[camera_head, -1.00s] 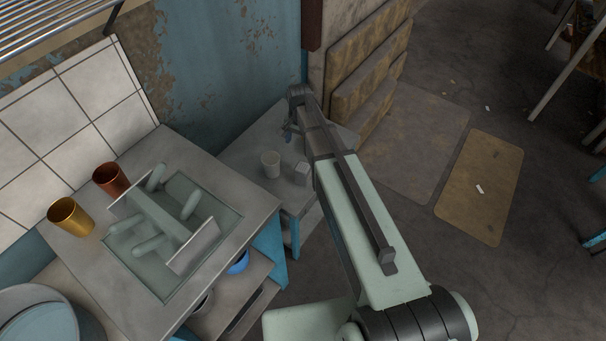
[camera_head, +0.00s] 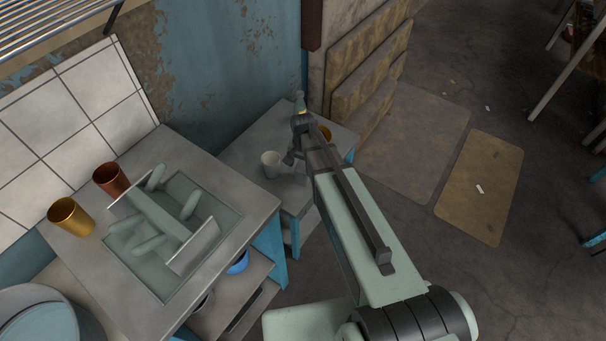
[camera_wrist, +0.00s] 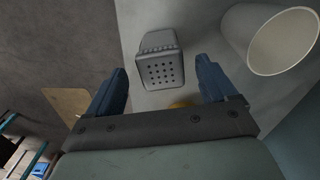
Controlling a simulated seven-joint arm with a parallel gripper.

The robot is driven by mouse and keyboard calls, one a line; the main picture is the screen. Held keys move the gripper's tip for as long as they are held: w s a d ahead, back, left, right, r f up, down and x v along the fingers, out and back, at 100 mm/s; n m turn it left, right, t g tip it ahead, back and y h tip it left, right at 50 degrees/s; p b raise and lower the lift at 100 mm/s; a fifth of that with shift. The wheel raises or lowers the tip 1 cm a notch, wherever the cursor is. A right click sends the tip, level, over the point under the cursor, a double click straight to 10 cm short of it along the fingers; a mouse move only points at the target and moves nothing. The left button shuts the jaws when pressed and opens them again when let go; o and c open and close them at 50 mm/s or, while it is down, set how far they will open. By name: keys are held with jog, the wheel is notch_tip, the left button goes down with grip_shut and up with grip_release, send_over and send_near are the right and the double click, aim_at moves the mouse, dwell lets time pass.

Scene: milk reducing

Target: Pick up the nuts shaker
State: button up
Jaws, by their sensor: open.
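The nuts shaker, a small grey block-like container with a perforated face (camera_wrist: 160,68), shows in the wrist view just ahead of my gripper, around the line between the fingertips. My gripper (camera_wrist: 162,65) is open, with one blue finger on each side of the shaker and a visible gap on both sides. I cannot tell how deep the fingers reach around it. In the head view my gripper (camera_head: 289,158) is low over the small side table, and my arm hides the shaker.
A pale cup (camera_wrist: 284,42) stands close on the right in the wrist view; it also shows in the head view (camera_head: 270,165). A gold item (camera_head: 325,133) sits behind my arm on the side table (camera_head: 243,150). A counter with a dish rack (camera_head: 165,220) is at left.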

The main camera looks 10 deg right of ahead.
jog(key=shift+w+f, duration=0.2)
jog(key=shift+f, duration=2.75)
jog(key=shift+c, duration=0.2)
jog(key=c, duration=1.1)
jog(key=shift+r, duration=0.15)
